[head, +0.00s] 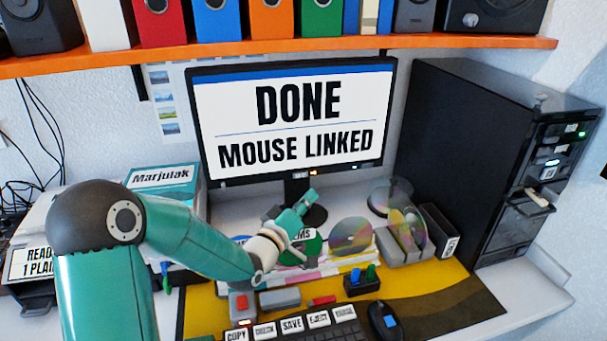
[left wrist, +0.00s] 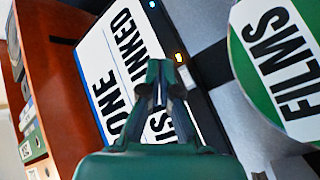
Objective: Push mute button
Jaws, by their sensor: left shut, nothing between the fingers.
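The monitor (head: 300,115) stands at the back of the desk, its screen reading "DONE MOUSE LINKED". Its lower bezel carries a small orange-lit spot (head: 313,173) and a pale label (head: 299,175); they are too small for me to tell which is the mute button. The orange spot also shows in the left wrist view (left wrist: 179,57), right of my fingertips. My left gripper (head: 308,198) is shut and empty, in front of the monitor stand and below the bezel. In the left wrist view my left gripper (left wrist: 158,72) points toward the monitor. My right gripper is not in view.
A green disc marked "FILMS" (left wrist: 280,62) is close on the right in the wrist view. Clear discs (head: 350,237) stand in a rack right of my arm. A black tower (head: 470,150) stands at the right. Labelled keys (head: 291,324) and a mouse (head: 384,322) lie in front.

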